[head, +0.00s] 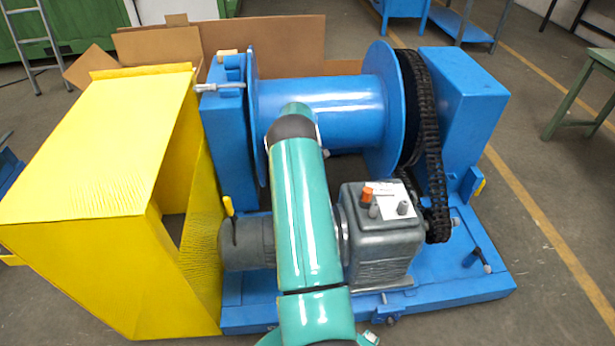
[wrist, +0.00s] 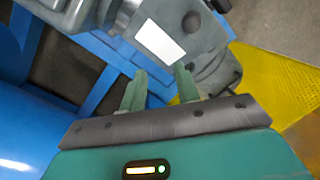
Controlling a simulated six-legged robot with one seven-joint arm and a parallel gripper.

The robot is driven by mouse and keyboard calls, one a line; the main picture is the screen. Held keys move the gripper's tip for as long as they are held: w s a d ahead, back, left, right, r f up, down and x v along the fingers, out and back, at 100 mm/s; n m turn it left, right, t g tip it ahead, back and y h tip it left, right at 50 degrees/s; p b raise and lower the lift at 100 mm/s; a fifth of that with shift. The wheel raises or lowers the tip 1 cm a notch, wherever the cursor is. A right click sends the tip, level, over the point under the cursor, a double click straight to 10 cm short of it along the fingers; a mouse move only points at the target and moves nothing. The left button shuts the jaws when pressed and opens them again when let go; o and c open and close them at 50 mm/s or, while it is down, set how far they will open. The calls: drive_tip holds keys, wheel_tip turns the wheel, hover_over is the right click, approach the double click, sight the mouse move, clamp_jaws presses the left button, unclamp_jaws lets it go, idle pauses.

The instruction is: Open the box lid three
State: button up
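A grey gearbox (head: 382,235) with a white label and several small knobs on top stands on the blue base frame. It also shows in the wrist view, with its white label (wrist: 160,42) beyond my fingers. A yellow box-like housing (head: 95,150) with an open side stands at the left. A brown cardboard box (head: 290,38) lies behind the machine with its flaps spread. I cannot tell which part is lid three. In the wrist view my gripper (wrist: 160,69) is open, with nothing seen between its fingers. In the head view the gripper cannot be made out beyond my green arm.
A blue drum (head: 345,105) stands behind my arm. A black chain (head: 425,130) runs down its right side beside a blue housing (head: 463,105). A dark motor (head: 245,243) sits left of the gearbox. Floor is clear right of the blue base (head: 460,287).

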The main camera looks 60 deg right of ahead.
wheel_tip(320, 180, up, 12)
drive_tip(key=w+d, duration=0.1)
drive_tip(key=shift+w, duration=0.15)
drive_tip(key=shift+f, duration=0.1)
